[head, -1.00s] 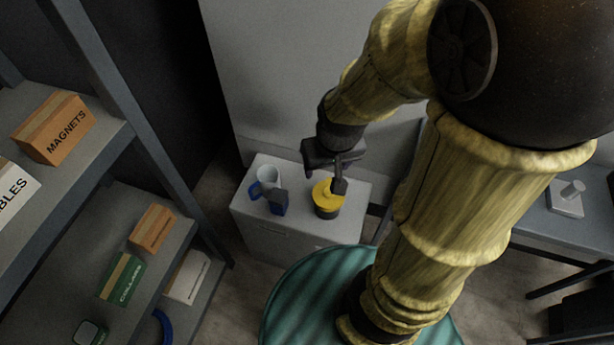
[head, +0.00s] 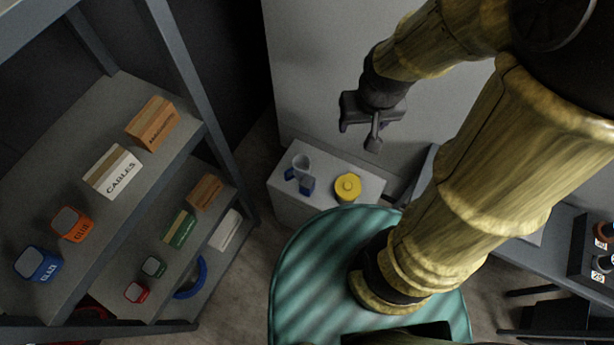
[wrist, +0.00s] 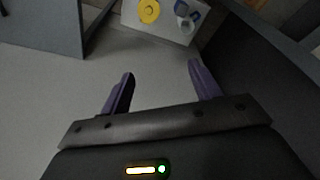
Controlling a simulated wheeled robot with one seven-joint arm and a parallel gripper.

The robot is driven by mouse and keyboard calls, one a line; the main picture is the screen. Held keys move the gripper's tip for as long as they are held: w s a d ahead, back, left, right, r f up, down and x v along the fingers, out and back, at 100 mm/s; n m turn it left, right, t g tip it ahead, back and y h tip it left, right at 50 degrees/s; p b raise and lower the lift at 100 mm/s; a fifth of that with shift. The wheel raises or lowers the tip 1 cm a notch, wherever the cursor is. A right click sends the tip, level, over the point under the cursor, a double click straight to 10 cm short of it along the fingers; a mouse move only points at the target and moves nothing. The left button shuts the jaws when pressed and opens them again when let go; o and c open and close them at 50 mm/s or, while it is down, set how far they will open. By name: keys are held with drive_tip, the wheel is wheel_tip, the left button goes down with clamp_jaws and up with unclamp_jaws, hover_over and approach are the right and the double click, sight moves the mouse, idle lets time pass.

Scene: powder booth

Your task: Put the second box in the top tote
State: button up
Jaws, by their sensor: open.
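My gripper (head: 359,134) is open and empty, held in the air above and beyond a low white cabinet in the head view. Its two spread fingers (wrist: 161,72) show with nothing between them in the wrist view. Boxes stand on the shelf unit at left: an orange MAGNETS box (head: 152,124) and a white CABLES box (head: 113,172) on the upper shelf. An orange box (head: 204,192), a green box (head: 179,228) and a white box (head: 225,230) are lower. I cannot tell which is the second box. No tote can be made out.
The cabinet (head: 325,208) holds a yellow-lidded container (head: 347,187), a clear cup (head: 301,162) and blue items. Blue (head: 38,263) and orange (head: 72,224) containers stand on the upper shelf. A bench (head: 560,262) is at right.

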drive_tip(key=w+p+v, duration=0.2)
drive_tip(key=p+v, duration=0.5)
drive_tip(key=v, duration=0.2)
drive_tip(key=shift+r, duration=0.25)
